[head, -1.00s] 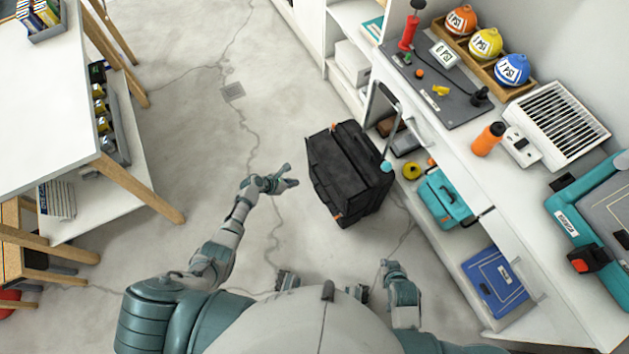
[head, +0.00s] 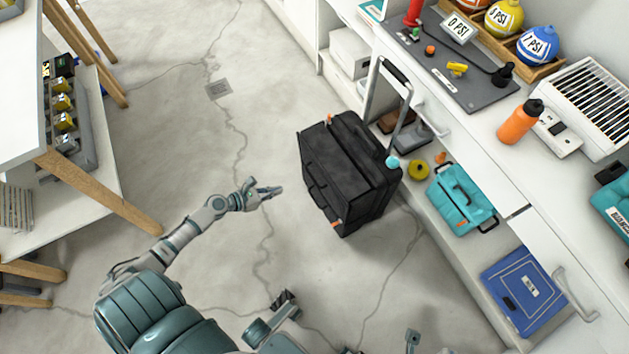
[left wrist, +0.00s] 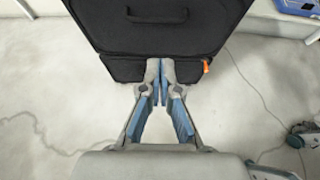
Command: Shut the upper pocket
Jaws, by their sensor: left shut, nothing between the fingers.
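A black suitcase (head: 345,170) stands on the floor by the shelving, with its pull handle extended. Its front, with a fabric grip and pocket seams, faces my left arm. Orange tabs show at two of its corners. In the left wrist view the suitcase front (left wrist: 215,28) fills the top, with an orange tab (left wrist: 207,67) low on the right. I cannot tell how far any pocket is open. My left gripper (head: 272,191) is shut and empty, left of the suitcase front in the head view. In the left wrist view its fingertips (left wrist: 160,66) overlap the suitcase's lower front; contact is unclear.
A counter with an orange bottle (head: 518,122) and a heater runs along the right. Its lower shelf holds a teal case (head: 462,198) and a blue case (head: 522,288). A white table with wooden legs (head: 100,190) stands left. The floor between is clear.

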